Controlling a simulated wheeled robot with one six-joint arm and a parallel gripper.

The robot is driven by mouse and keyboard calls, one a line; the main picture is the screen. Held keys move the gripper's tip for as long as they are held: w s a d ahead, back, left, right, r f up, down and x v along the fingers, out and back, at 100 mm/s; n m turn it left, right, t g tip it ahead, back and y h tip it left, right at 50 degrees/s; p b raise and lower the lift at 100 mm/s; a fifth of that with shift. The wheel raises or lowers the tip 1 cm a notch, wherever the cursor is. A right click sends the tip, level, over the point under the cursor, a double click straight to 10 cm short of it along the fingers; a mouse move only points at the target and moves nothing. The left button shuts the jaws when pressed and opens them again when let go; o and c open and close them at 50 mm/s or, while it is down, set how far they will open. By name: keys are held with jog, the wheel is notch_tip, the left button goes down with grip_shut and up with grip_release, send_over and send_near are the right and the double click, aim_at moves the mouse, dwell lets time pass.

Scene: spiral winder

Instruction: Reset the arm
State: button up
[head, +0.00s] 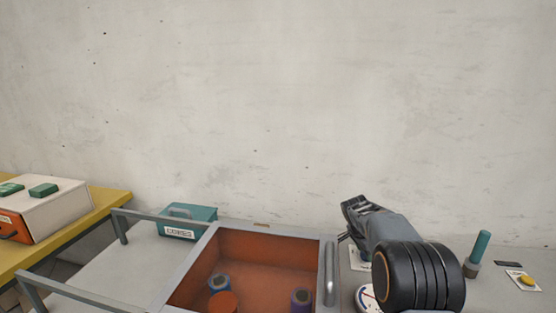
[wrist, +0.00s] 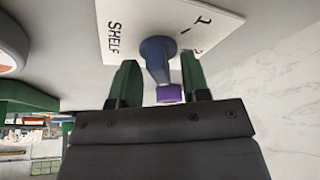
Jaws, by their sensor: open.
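My gripper (wrist: 159,62) shows its two green fingers in the wrist view, open and apart. A blue flared piece with a purple end (wrist: 157,55) stands between the fingers on a white card marked SHELF 1 (wrist: 118,18). Gaps show on both sides of it, and the fingers do not appear to grip it. In the head view my arm reaches in from the lower right, its dark wrist beside the tray's right handle. The fingertips and the blue piece are hidden there; only part of the white card (head: 358,258) shows.
An orange-lined tray (head: 265,246) holds several spools, with a metal handle (head: 330,272) at its right. A teal box marked CORES (head: 188,222) stands behind left. A teal-handled tool (head: 481,247) and a yellow button (head: 527,281) are at right. A yellow table (head: 105,205) is at left.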

jog(key=p+v, duration=0.3)
jog(key=v, duration=1.1)
jog(key=b+x, duration=0.3)
jog(key=x, duration=1)
jog(key=shift+d+f, duration=0.1)
jog(key=shift+f, duration=0.25)
jog(key=shift+d+f, duration=0.2)
jog(key=n+t, duration=0.1)
jog(key=n, duration=0.1)
jog(key=shift+r+n+p, duration=0.15)
jog(key=shift+n+p, duration=0.15)
jog(key=shift+n, duration=0.1)
jog(key=n+y+p, duration=0.1)
jog(key=n, duration=0.1)
jog(key=n+t+p, duration=0.1)
jog(key=n, duration=0.2)
jog(key=shift+t+y, duration=0.3)
jog(key=shift+y, duration=0.1)
jog(key=shift+n, duration=0.3)
jog(key=shift+s, duration=0.1)
